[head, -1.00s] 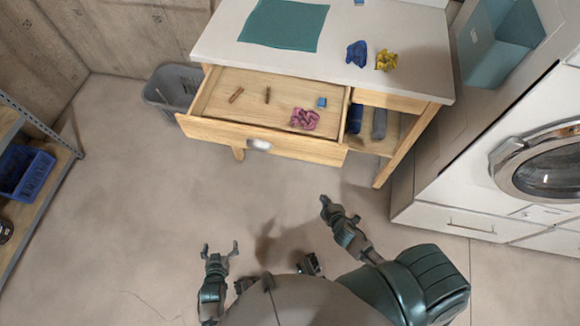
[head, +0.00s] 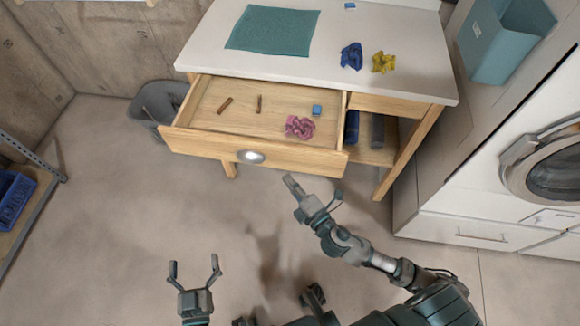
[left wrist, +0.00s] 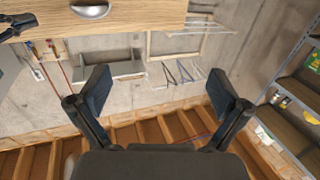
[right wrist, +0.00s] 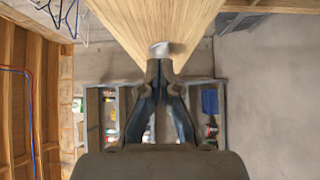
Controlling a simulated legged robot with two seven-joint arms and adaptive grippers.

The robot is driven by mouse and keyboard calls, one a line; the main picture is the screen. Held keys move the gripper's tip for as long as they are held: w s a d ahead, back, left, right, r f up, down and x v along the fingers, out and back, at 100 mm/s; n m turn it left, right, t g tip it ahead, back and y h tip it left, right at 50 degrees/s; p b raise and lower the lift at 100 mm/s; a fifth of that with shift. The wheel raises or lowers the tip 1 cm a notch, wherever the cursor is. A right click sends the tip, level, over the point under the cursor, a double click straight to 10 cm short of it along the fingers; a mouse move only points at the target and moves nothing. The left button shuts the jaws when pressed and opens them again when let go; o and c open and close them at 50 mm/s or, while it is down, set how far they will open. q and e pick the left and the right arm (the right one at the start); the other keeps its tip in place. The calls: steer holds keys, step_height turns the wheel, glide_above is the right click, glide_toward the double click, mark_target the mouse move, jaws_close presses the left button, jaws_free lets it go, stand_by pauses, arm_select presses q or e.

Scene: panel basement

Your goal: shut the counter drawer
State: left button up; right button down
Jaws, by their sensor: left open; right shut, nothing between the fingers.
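The counter drawer (head: 212,145) is pulled out from under the white-topped counter (head: 285,58). It holds a pink crumpled cloth (head: 299,127), a small blue block (head: 317,110) and two brown sticks (head: 225,105). A round metal handle (head: 250,156) is on its front. My right gripper (head: 291,182) is shut and empty, just in front of the drawer front, right of the handle in the head view. In the right wrist view its fingertips (right wrist: 160,62) overlap the wood; I cannot tell if they touch. My left gripper (head: 194,270) is open and empty, lower left, away from the drawer.
A grey bin (head: 157,103) stands left of the drawer. A white washing machine (head: 520,170) is at the right. A metal shelf with a blue crate (head: 14,200) is at the far left. Blue and yellow cloths (head: 383,62) lie on the counter. The floor between is clear.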

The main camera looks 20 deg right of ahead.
mark_target(283, 159)
steer(key=w, duration=0.2)
steer(key=w+d, duration=0.1)
steer(key=shift+w+f+b, duration=0.1)
steer(key=shift+w+b, duration=0.2)
steer(key=shift+w, duration=0.05)
arm_select(q)
steer(key=shift+d+r+t, duration=0.1)
steer(key=shift+r+t, duration=0.8)
steer(key=shift+r, duration=0.15)
arm_select(e)
steer(key=shift+w+d, duration=0.4)
steer(key=shift+w, duration=0.05)
arm_select(q)
steer(key=shift+w, duration=0.1)
